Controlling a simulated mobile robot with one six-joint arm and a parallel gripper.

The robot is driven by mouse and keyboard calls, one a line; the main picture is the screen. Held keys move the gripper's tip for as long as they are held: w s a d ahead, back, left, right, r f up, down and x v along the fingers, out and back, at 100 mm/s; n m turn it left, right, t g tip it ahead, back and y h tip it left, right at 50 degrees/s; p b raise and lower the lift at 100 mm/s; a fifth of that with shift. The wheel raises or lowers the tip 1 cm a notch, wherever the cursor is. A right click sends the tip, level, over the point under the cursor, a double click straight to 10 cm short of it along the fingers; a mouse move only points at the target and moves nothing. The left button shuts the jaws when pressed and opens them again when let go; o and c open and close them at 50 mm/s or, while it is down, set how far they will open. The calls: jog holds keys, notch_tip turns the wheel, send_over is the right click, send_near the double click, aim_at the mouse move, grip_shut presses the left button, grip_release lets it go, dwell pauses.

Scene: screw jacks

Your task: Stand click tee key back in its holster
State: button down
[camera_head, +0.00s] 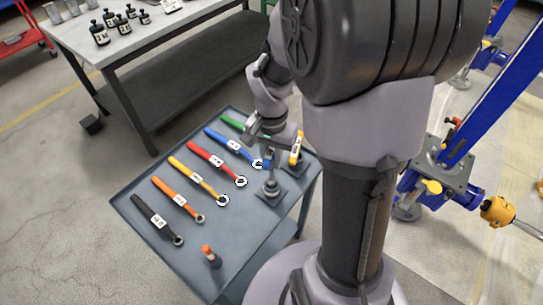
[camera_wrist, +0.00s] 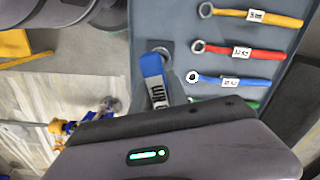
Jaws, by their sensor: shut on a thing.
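My gripper (camera_head: 272,142) is low over the near right end of the grey-blue bench. It is shut on what looks like the click tee key, whose blue labelled handle (camera_wrist: 153,75) sticks out past the gripper in the wrist view. A little of this blue handle (camera_head: 267,164) shows in the head view. Below it is a grey upright post (camera_head: 271,184) over a dark square base, which looks like the holster (camera_head: 271,197). The base's corner also shows in the wrist view (camera_wrist: 168,44). I cannot tell whether the key's tip is inside the holster or above it. The fingertips are mostly hidden.
A yellow labelled handle (camera_head: 296,148) is upright close to the right of my gripper. Several ring spanners lie left, including blue (camera_head: 229,143), red (camera_head: 214,161) and yellow (camera_head: 196,179) ones. An orange-topped bottle (camera_head: 210,255) stands at the front. Bare bench (camera_head: 170,262) lies around it.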

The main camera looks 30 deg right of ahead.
jog(key=shift+f+b, duration=1.75)
jog(key=shift+f, duration=0.45)
jog(key=c, duration=1.2)
grip_release()
jog(key=shift+r, duration=0.1)
notch_tip(320, 180, up, 17)
jog(key=p, duration=0.8)
jog(key=shift+r+p, duration=0.15)
jog(key=shift+p, duration=0.25)
jog(key=shift+a, duration=0.1)
